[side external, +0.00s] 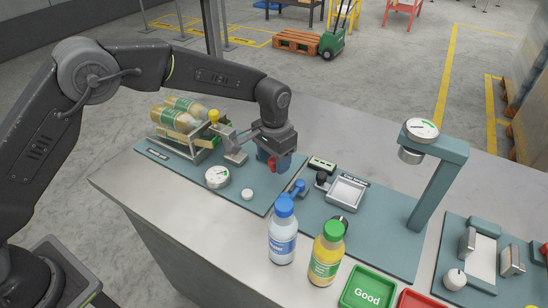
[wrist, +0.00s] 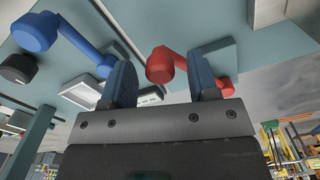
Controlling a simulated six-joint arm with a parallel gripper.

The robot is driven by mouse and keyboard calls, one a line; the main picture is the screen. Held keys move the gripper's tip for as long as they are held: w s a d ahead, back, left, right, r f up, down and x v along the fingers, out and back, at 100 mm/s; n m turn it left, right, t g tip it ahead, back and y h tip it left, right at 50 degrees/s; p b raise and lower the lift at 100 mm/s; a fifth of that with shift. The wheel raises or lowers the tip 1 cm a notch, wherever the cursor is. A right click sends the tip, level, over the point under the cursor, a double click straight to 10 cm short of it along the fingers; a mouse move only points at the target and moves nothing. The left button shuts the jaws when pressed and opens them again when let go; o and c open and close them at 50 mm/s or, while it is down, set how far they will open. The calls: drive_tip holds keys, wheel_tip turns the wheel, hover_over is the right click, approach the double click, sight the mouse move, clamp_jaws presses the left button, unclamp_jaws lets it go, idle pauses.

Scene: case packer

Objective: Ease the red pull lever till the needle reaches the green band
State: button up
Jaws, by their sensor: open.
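The red pull lever shows in the wrist view with its round knob (wrist: 160,66) between my fingertips, and I see no clear contact. In the side view only part of the red lever (side external: 283,163) shows, partly hidden by my gripper (side external: 270,162). My gripper, with blue fingers, is open and also shows in the wrist view (wrist: 162,82). A round white dial (side external: 217,177) lies on the same teal plate, left of my gripper. Its needle is too small to read against the band. Another dial (side external: 422,129) with a green band tops a teal stand.
A blue lever (side external: 297,187) stands close to the right of my gripper. A blue-capped bottle (side external: 283,237) and a green-capped bottle (side external: 326,257) stand in front. A green tray (side external: 367,288) is at the front.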

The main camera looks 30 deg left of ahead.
drive_tip(key=shift+r, duration=0.1)
wheel_tip(320, 180, up, 14)
idle(0.5)
drive_tip(key=shift+f, duration=0.2)
idle(2.3)
